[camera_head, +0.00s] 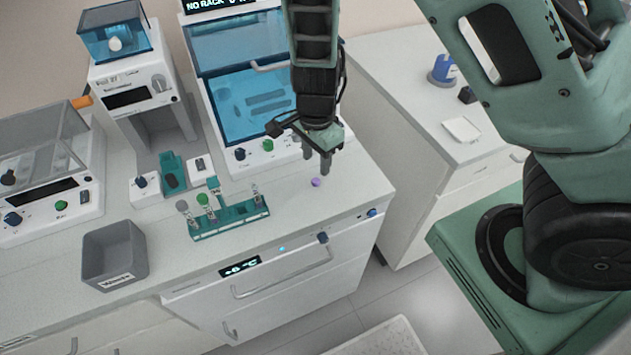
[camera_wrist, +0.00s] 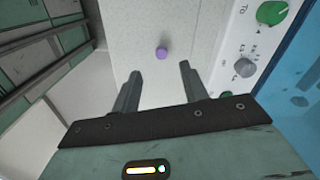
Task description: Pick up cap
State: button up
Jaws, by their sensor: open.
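A small purple cap (camera_head: 316,182) lies on the light grey worktop near its right end. In the wrist view the cap (camera_wrist: 162,53) is a small purple disc beyond my fingertips, roughly midway between them. My gripper (camera_head: 317,163) points down just above the cap in the head view. In the wrist view my gripper (camera_wrist: 158,72) has its two fingers spread with nothing between them. The cap is apart from both fingers and is fully visible.
A teal tube rack (camera_head: 232,222) with several tubes stands left of the cap. A blue-windowed machine (camera_head: 250,95) stands behind. A grey bin (camera_head: 113,255) is at the left. The worktop around the cap is clear. The worktop's right edge is close by.

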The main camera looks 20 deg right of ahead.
aim_at(316, 180)
jog(key=shift+w+f, duration=0.15)
jog(key=shift+f, duration=3.3)
jog(key=c, duration=0.8)
